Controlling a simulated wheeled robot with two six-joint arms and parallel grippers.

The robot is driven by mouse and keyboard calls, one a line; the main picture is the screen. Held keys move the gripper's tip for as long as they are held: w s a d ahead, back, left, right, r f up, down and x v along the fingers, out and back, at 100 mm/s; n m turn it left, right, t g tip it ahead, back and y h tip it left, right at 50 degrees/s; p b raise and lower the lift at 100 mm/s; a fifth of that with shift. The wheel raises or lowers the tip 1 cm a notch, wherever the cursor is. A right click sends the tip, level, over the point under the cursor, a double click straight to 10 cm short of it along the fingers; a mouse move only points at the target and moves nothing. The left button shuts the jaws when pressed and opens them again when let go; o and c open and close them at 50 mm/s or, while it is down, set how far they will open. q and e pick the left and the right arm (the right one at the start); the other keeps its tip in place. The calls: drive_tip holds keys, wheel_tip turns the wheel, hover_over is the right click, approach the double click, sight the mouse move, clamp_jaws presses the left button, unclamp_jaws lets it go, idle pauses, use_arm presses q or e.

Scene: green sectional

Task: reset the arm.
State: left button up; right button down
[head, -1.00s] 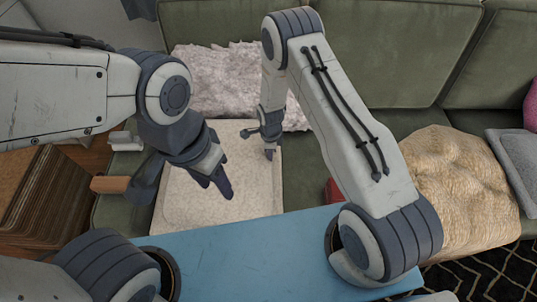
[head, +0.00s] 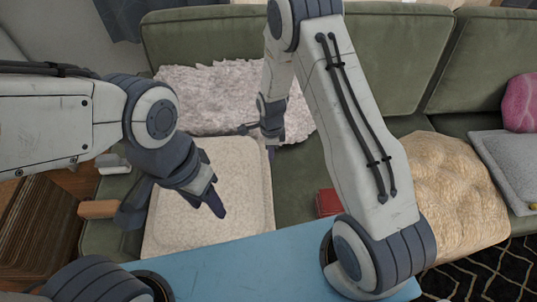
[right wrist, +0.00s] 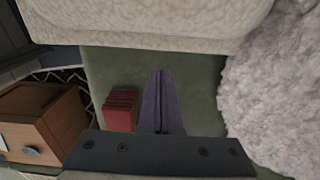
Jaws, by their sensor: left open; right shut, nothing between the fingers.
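My left gripper (head: 213,200) reaches in from the left in the head view and hangs over the cream cushion (head: 165,225). It is open, with nothing seen between its fingers. My right gripper (head: 272,148) points down over the green sofa (head: 300,172), just right of the cream cushion's edge and in front of the fluffy pinkish-grey cushion (head: 200,95). In the right wrist view its fingers (right wrist: 158,75) are together and empty above the green seat. The right forearm covers part of the sofa.
A red block (head: 328,202) lies on the seat beside the right arm; it also shows in the right wrist view (right wrist: 119,112). A blue surface (head: 240,270) is in front. A tan cushion (head: 450,195), grey cushion (head: 510,160) and pink cushion (head: 521,103) are at right.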

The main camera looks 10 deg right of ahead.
drive_tip(key=shift+r, duration=0.2)
drive_tip(key=s+a+r+n+p, duration=0.1)
drive_tip(key=s+a+r+n, duration=0.25)
drive_tip(key=r, duration=0.25)
drive_tip(key=s+a+r+n+p, duration=0.1)
drive_tip(key=s+a+r+n, duration=0.1)
drive_tip(key=r+n, duration=0.4)
drive_tip(key=s+a+r+n, duration=0.3)
drive_tip(key=r, duration=0.4)
drive_tip(key=s+r+n+p, duration=0.1)
drive_tip(key=s+r+n, duration=0.4)
drive_tip(key=s+n, duration=0.2)
drive_tip(key=s+r+n+y+p, duration=0.1)
drive_tip(key=s+r+n, duration=0.5)
drive_tip(key=s, duration=0.4)
drive_tip(key=shift+r+n, duration=0.3)
drive_tip(key=shift+n, duration=0.55)
